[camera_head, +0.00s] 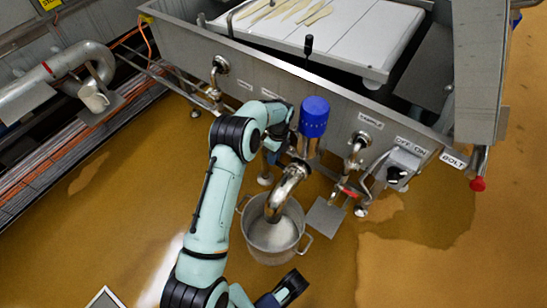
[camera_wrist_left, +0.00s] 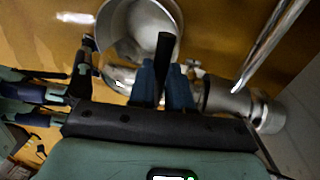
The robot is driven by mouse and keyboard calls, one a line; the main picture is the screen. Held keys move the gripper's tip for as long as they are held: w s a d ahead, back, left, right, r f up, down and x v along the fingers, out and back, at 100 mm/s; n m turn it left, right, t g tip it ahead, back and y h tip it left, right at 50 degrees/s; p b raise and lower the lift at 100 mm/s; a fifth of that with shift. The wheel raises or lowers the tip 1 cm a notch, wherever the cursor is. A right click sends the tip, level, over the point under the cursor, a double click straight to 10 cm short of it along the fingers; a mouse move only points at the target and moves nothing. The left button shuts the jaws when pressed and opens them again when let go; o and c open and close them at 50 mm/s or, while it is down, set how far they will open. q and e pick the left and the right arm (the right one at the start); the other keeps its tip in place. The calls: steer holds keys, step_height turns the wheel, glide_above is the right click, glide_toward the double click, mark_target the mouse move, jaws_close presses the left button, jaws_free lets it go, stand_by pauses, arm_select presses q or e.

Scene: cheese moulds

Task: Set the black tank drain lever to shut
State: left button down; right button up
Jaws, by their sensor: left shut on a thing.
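The black lever (camera_wrist_left: 164,60) stands up between the two blue fingers of my left gripper (camera_wrist_left: 166,85) in the left wrist view, and the gripper is shut on it. In the head view my left arm reaches up to the tank's (camera_head: 270,65) front, beside the blue-capped valve (camera_head: 313,117). There its own wrist hides the fingers and the lever. The lever's marked positions do not show, so I cannot tell its setting. A dark end part of an arm of mine shows low in the head view; its fingers are not clear.
A steel pot (camera_head: 273,240) stands on the wet floor under a bent steel outlet pipe (camera_head: 287,192). To the right are a sample tap (camera_head: 357,145), an off/on switch box (camera_head: 400,165) and a red-tipped bolt (camera_head: 478,183). Open floor lies at the lower right.

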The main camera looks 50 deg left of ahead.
arm_select(q)
steer(key=shift+w, duration=0.1)
stand_by(0.3)
steer(key=c, duration=1.1)
jaws_free()
steer(key=shift+o, duration=0.2)
steer(key=shift+r, duration=0.15)
step_height(320, 180, up, 13)
steer(key=w+p, duration=0.2)
steer(key=shift+w+a, duration=0.25)
steer(key=shift+a, duration=0.15)
arm_select(e)
steer(key=shift+g+y, duration=0.3)
steer(key=shift+g, duration=0.3)
steer(key=s+r, duration=0.1)
steer(key=s+a+r, duration=0.2)
steer(key=shift+s, duration=0.35)
